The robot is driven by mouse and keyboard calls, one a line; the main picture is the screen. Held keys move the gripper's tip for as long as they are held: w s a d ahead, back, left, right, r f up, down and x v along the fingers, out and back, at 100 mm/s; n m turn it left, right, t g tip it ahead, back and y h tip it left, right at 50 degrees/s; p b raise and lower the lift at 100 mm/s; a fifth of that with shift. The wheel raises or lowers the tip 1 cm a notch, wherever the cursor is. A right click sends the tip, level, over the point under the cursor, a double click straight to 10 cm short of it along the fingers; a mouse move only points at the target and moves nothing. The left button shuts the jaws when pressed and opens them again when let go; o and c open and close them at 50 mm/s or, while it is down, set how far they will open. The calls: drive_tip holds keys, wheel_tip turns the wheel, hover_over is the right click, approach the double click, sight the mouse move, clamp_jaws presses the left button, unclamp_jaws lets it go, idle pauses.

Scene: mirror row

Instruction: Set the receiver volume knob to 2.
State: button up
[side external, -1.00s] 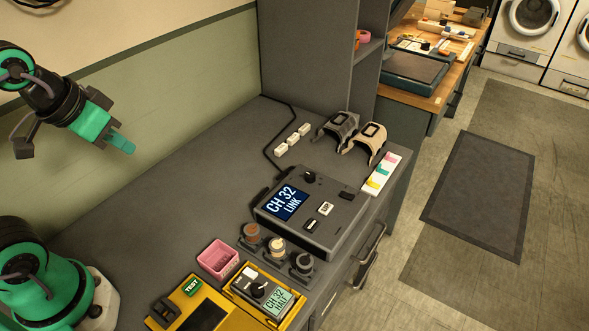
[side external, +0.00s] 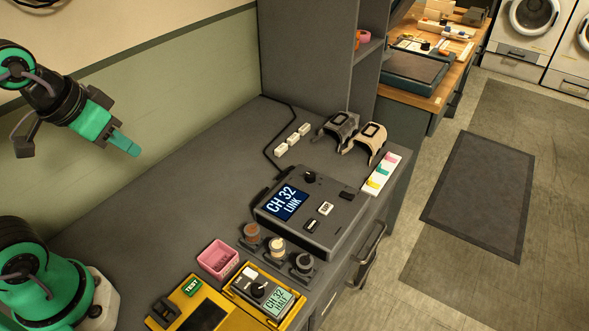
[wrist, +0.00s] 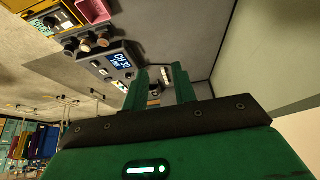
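A dark console (side external: 325,225) with a blue screen reading "CH 32 LINK" sits on the grey bench, with a black knob (side external: 310,177) near its back edge. A smaller grey unit (side external: 263,293) with a black knob (side external: 258,290) and a pale screen starting "CH 32" sits in a yellow tester (side external: 191,286). I cannot tell from the pictures which is the receiver, and the knob settings are too small to read. My gripper (side external: 125,144) is high at the left, apart from both. In the wrist view my gripper (wrist: 160,72) is open and empty.
A pink bin (side external: 217,259) and several round pots (side external: 277,247) stand between tester and console. White blocks (side external: 293,138), two curved stands (side external: 363,138) and a white strip with coloured tabs (side external: 381,174) are farther back. The bench's left middle is clear.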

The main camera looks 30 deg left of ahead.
drive_tip(key=o, duration=0.3)
drive_tip(key=shift+w+r, duration=0.1)
drive_tip(key=shift+w, duration=0.1)
drive_tip(key=w+d+m+g, duration=0.2)
drive_tip(key=w+d, duration=0.2)
drive_tip(key=w, duration=0.5)
drive_tip(key=w+d+m+g, duration=0.1)
drive_tip(key=w+d+m, duration=0.2)
drive_tip(key=w, duration=0.6)
drive_tip(key=w+d+f+m+g, duration=0.1)
drive_tip(key=w+d+f, duration=0.2)
drive_tip(key=w+f, duration=0.1)
drive_tip(key=w+d+f+m, duration=0.1)
drive_tip(key=w+d+f, duration=0.3)
drive_tip(key=w+d+f+m+g, duration=0.1)
drive_tip(key=w+d+f+m, duration=0.1)
drive_tip(key=w+d+f, duration=0.2)
drive_tip(key=shift+w+d+f+g, duration=0.25)
drive_tip(key=shift+w+f+g, duration=0.05)
drive_tip(key=shift+f, duration=0.05)
drive_tip(key=shift+f, duration=0.1)
